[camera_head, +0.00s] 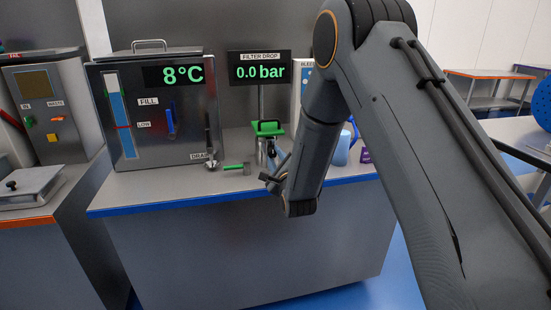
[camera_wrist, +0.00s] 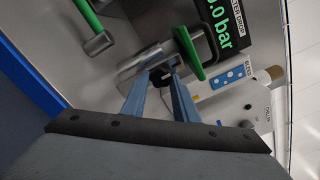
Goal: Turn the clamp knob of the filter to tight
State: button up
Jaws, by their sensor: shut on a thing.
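The filter is a metal cylinder (camera_head: 261,150) with a green bar handle (camera_head: 268,128) on top, standing on the bench under the pressure display. In the wrist view its metal body (camera_wrist: 135,66) and green handle (camera_wrist: 188,52) are just beyond my fingers. My gripper (camera_wrist: 161,77) has its two blue fingers on either side of a small dark knob (camera_wrist: 162,74) at the filter's side, shut on it. The knob is mostly hidden by the fingertips, so its turned position cannot be read. In the head view my wrist and arm cover the filter's right side.
A steel tank (camera_head: 190,110) showing 8°C stands left of the filter. A green-handled valve (camera_head: 235,167) lies between them, low on the bench. The filter drop display (camera_head: 260,70) reads 0.0 bar. A blue mug (camera_head: 342,150) and a BLEED panel (camera_wrist: 232,77) are to the right.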

jog(key=o, duration=1.1)
jog(key=shift+c, duration=0.2)
jog(key=v, duration=0.7)
jog(key=shift+s+b, duration=0.4)
jog(key=shift+b, duration=0.05)
jog(key=shift+d, duration=0.2)
